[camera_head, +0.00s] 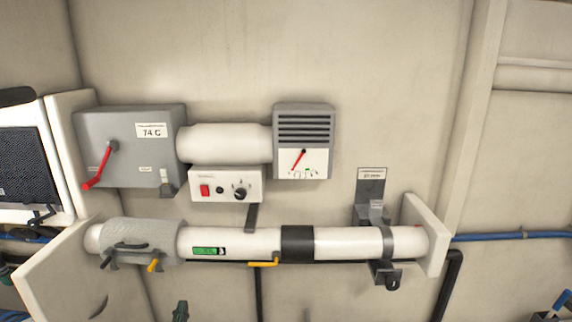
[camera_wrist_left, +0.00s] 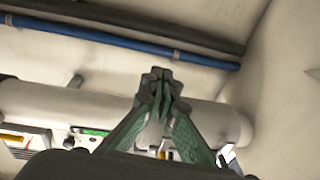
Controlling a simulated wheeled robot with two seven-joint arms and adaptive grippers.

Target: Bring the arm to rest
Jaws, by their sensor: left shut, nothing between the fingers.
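My left gripper (camera_head: 181,310) shows only as a small dark green tip at the bottom edge of the head view. It is below the white horizontal pipe (camera_head: 345,243) and apart from it in the picture. In the left wrist view the green fingers of this gripper (camera_wrist_left: 160,80) are brought together, with nothing held between their tips. The white pipe (camera_wrist_left: 60,105) lies behind the fingers there. My right gripper is in neither view.
A grey box (camera_head: 130,125) with a red lever, a grey gauge unit (camera_head: 304,125) and a white switch panel (camera_head: 226,192) are on the wall above the pipe. A blue line (camera_wrist_left: 120,38) crosses the wrist view.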

